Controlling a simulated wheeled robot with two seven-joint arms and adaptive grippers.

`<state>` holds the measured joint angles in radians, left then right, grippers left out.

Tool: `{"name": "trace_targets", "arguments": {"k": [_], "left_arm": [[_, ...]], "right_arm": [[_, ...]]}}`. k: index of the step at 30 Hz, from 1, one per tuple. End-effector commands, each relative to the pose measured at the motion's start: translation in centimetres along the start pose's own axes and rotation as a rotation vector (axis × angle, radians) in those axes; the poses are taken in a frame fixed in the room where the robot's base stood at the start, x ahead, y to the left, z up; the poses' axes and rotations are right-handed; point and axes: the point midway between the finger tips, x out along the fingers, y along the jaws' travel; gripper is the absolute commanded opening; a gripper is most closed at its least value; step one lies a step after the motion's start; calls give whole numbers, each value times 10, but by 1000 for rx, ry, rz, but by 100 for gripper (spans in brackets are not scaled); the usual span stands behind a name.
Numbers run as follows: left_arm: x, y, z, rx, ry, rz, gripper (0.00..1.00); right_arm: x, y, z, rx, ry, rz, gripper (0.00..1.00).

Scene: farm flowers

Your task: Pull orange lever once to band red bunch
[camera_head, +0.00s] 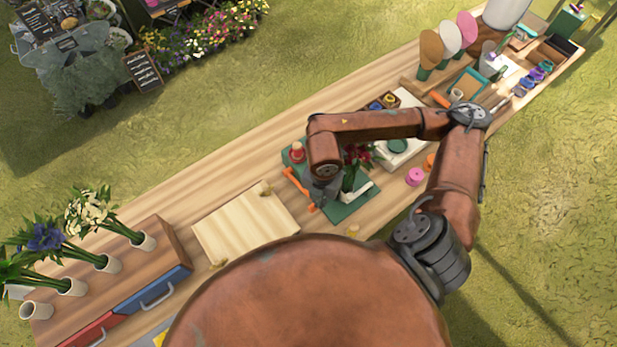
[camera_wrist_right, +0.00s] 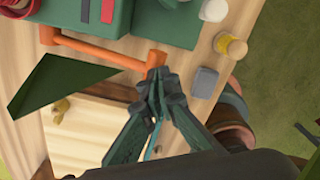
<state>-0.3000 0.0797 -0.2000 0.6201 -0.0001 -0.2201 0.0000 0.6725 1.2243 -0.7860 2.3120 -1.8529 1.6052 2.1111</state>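The orange lever (camera_head: 297,187) sits on the green banding device (camera_head: 345,210) on the wooden bench. In the right wrist view the orange lever (camera_wrist_right: 105,50) runs across the top left, its end at the fingertips. My right gripper (camera_wrist_right: 158,82) has its fingertips drawn together at that end; whether they grip or only touch it is not clear. In the head view my right gripper (camera_head: 318,200) points down beside the lever, partly hidden by its wrist. The red bunch (camera_head: 360,154) lies at the device, right of the gripper, partly hidden by my arm. My left gripper is not in view.
A pale wooden board (camera_head: 245,225) lies left of the device. White vases with flowers (camera_head: 145,241) stand on a drawer unit at the lower left. Pink spools (camera_head: 414,176), paddles and trays fill the bench to the right. Bare bench (camera_head: 200,180) shows along the back edge.

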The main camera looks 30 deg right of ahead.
Motion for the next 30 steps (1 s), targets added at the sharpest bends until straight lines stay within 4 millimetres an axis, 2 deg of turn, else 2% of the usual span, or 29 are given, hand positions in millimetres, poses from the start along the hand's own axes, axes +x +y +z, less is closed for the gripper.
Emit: {"name": "trace_targets", "arguments": {"k": [3, 30], "left_arm": [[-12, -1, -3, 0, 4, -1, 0], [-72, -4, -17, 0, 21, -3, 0]], "right_arm": [[-17, -3, -2, -1, 1, -3, 0], [-113, -13, -8, 0, 0, -2, 0]]}}
